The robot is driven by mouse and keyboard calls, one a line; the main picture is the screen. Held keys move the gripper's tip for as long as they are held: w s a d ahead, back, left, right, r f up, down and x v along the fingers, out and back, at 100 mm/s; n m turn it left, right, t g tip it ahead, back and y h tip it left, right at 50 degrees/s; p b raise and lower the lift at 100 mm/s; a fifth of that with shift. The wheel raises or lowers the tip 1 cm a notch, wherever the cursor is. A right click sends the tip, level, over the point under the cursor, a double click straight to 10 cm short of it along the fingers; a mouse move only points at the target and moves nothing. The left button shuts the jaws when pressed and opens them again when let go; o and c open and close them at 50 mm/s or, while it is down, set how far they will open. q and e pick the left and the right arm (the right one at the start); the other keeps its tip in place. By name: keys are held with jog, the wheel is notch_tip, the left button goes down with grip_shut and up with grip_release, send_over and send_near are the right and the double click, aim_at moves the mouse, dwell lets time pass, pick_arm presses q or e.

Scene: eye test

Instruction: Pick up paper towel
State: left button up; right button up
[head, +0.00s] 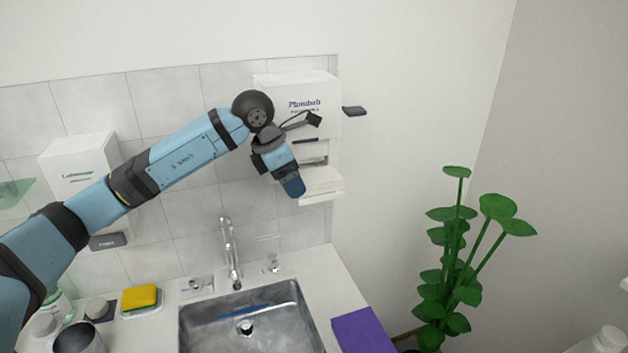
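The paper towel (325,182) shows as a white stack at the open bottom of a white wall dispenser (305,96) on the tiled wall. My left arm reaches in from the left, and my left gripper (293,188) points down just left of the towel stack, overlapping its left edge in the picture. Only one blue finger shows clearly, so I cannot tell how far it is open or whether it touches the paper. My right gripper is not in view.
Below are a metal sink (300,318) and faucet (230,253). A yellow sponge (140,297) lies on the counter at left, and a purple block (362,332) at right. A second white dispenser (80,152) hangs at left. A green plant (450,255) stands right.

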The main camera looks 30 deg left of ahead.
pick_arm(q)
jog(key=c, duration=0.3)
jog(key=shift+r, duration=0.1)
notch_tip(320, 180, up, 28)
jog(key=b, duration=0.2)
dwell(0.3)
jog(key=shift+o, duration=0.3)
